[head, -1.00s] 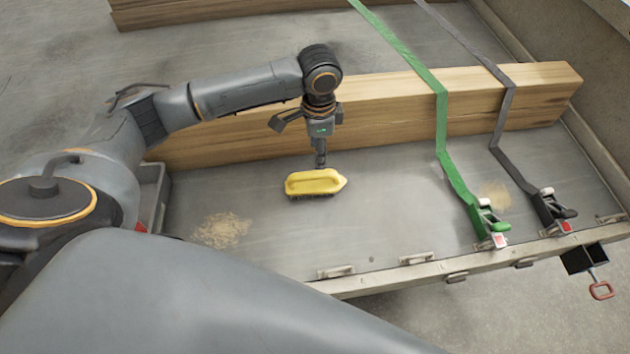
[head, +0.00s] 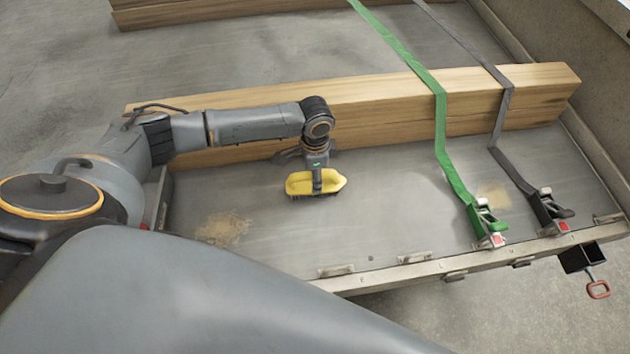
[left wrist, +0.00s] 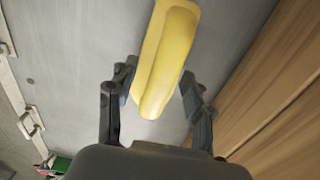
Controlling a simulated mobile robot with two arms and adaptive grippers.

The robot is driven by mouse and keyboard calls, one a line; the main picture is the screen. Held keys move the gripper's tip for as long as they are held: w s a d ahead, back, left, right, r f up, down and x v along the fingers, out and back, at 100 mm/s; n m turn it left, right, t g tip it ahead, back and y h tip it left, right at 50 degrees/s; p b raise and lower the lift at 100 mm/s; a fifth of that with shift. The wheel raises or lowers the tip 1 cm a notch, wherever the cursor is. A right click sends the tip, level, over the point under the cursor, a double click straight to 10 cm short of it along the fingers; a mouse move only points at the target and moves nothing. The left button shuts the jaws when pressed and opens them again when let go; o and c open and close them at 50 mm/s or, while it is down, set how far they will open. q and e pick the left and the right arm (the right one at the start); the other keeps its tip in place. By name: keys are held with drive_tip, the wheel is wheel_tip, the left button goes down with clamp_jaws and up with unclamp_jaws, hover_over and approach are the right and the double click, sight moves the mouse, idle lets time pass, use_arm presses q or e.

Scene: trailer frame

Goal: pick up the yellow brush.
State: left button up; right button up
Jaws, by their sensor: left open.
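The yellow brush (head: 302,183) with dark bristles below lies on the grey trailer bed, in front of the wooden beams. My left gripper (head: 317,186) points down over it, and a finger covers the brush's middle in the head view. In the left wrist view the brush (left wrist: 166,65) reaches between the two open fingers of my left gripper (left wrist: 160,100). A gap shows on each side, so the fingers are around it and not closed on it. The brush's underside is hidden in the wrist view. My right gripper is not in view.
Stacked wooden beams (head: 390,105) run close behind the brush. A green strap (head: 441,130) and a grey strap (head: 505,100) cross them at right, ending in ratchets. Sawdust (head: 223,229) lies left of the brush. The bed's front rim (head: 390,272) carries metal handles; bed room right of the brush is free.

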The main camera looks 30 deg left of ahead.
use_arm(q)
clamp_jaws()
drive_tip(key=shift+r, duration=0.1)
drive_tip(key=shift+r, duration=0.45)
wheel_tip(320, 180, up, 2)
drive_tip(key=shift+r, duration=0.2)
drive_tip(key=s+d+r, duration=0.3)
drive_tip(key=s+r, duration=0.6)
drive_tip(key=s, duration=0.4)
drive_tip(key=shift+s+d+r+b, duration=0.3)
drive_tip(key=shift+d+b, duration=0.1)
